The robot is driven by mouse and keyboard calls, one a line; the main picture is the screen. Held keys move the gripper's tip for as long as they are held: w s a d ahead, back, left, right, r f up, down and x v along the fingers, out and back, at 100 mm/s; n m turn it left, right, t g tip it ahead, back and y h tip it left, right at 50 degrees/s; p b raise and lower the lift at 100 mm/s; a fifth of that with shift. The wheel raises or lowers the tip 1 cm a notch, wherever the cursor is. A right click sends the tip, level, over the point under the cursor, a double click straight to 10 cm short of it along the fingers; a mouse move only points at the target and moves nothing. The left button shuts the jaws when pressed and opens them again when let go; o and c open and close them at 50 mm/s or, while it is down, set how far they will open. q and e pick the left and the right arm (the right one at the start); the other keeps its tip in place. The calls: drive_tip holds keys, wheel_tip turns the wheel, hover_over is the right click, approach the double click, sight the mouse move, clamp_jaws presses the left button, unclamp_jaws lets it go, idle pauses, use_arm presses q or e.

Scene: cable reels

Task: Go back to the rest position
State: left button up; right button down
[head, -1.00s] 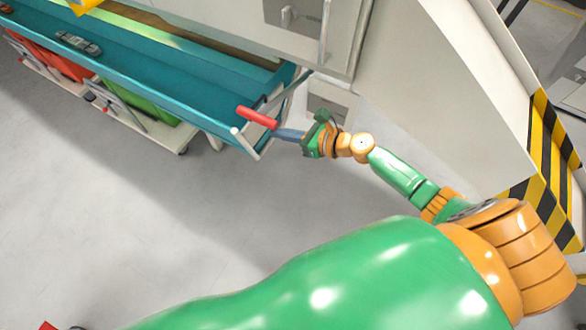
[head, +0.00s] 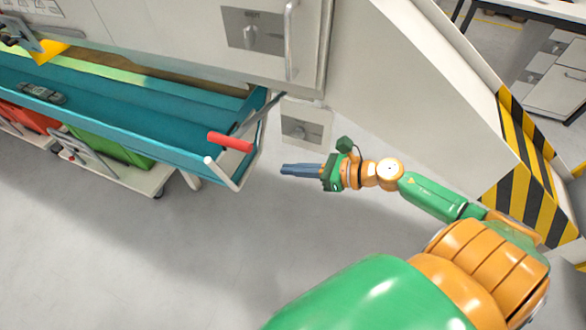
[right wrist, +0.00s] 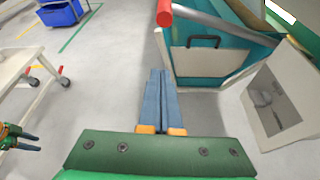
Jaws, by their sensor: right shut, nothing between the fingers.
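My right gripper (head: 284,169) is shut and empty, held over the grey floor to the right of the teal trough's end. In the right wrist view its two blue-grey fingers (right wrist: 159,72) lie side by side with nothing between them. The red-gripped handle (head: 230,142) on the trough's end stands to the left of the fingertips, apart from them. It also shows in the right wrist view (right wrist: 164,13). At the left edge of the right wrist view, a green and dark gripper (right wrist: 18,138) shows, probably my left one; its jaw state is unclear.
The teal trough (head: 150,137) runs along the white machine (head: 170,30). A white cart (head: 135,180) with red and green bins stands below it. A yellow-black striped guard (head: 522,150) is at the right. Open floor lies in front. A blue bin (right wrist: 62,13) stands farther off.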

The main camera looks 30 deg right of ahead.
drive_tip(key=d+f+m+t+h+p, duration=0.15)
drive_tip(key=d+f+m+h, duration=0.35)
drive_tip(key=m, duration=0.7)
drive_tip(key=s+d+f+m+g+h+p, duration=0.15)
drive_tip(key=s+f+m, duration=0.25)
drive_tip(key=f+m, duration=0.4)
drive_tip(key=s+d+f+m+g+h, duration=0.25)
drive_tip(key=s+f+m, duration=0.25)
drive_tip(key=f+m, duration=0.25)
drive_tip(key=s+a+f+m+g, duration=0.2)
drive_tip(key=s+a+f+m, duration=0.1)
drive_tip(key=s, duration=0.4)
drive_tip(key=s+a+f+m+g, duration=0.3)
drive_tip(key=s+a+f+m, duration=0.1)
drive_tip(key=s, duration=0.3)
drive_tip(key=s+a+f+m+g, duration=0.2)
drive_tip(key=s+a+f+m, duration=0.2)
drive_tip(key=s+m, duration=0.2)
drive_tip(key=shift+s+f+p, duration=0.3)
drive_tip(key=shift+s+p, duration=0.1)
drive_tip(key=shift+s, duration=0.5)
